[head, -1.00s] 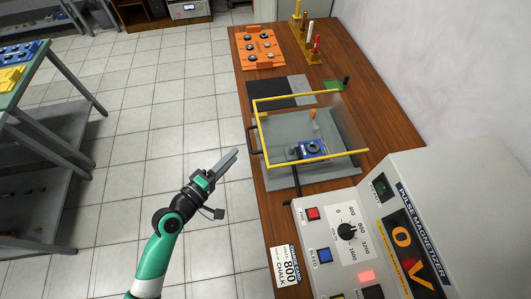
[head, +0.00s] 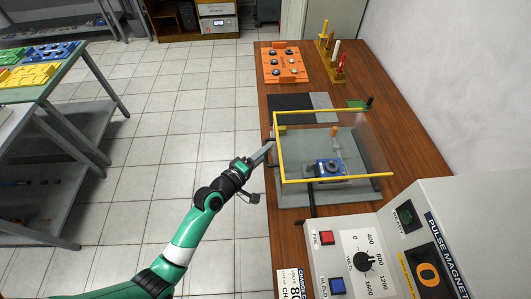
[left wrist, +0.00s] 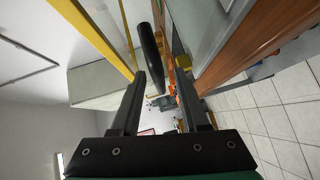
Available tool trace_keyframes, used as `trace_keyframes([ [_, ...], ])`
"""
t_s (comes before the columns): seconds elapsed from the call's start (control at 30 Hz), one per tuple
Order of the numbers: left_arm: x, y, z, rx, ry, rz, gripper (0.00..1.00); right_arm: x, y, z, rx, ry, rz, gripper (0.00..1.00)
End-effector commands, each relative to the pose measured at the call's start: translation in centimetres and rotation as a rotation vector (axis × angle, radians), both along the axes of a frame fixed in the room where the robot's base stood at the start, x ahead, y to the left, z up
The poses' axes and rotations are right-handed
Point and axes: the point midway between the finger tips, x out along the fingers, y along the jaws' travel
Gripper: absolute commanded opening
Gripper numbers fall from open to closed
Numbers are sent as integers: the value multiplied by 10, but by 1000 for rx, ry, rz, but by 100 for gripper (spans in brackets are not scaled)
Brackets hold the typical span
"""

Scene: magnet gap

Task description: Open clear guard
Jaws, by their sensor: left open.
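The clear guard (head: 353,142) is a see-through panel with a yellow frame, closed down over a grey plate (head: 290,193) on the wooden bench. A blue fixture (head: 329,168) sits under it. The guard's black handle is on its left side, mostly hidden by my gripper in the head view. My left gripper (head: 267,152) is at this handle, pointing right. In the left wrist view its jaws are open, and the black handle (left wrist: 152,60) shows between the two fingertips; I cannot tell whether it touches them. My right gripper is not in view.
The pulse magnetizer (head: 390,245) stands at the bench's near end. An orange tray (head: 285,66) and a yellow rack (head: 330,65) are at the far end. A green table (head: 75,65) is at the left. The tiled floor between is clear.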

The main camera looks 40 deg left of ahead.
Motion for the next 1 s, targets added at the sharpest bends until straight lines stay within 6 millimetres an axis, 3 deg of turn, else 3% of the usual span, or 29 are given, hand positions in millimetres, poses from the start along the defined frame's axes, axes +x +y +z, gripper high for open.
trace_keyframes([
  [0.27,3,0,0,0,0,0,45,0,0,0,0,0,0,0],
  [0.5,3,0,0,0,0,0,2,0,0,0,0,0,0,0],
  [0.53,3,0,0,0,0,0,0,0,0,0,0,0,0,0],
  [1.0,2,0,0,0,0,0,0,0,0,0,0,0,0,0],
])
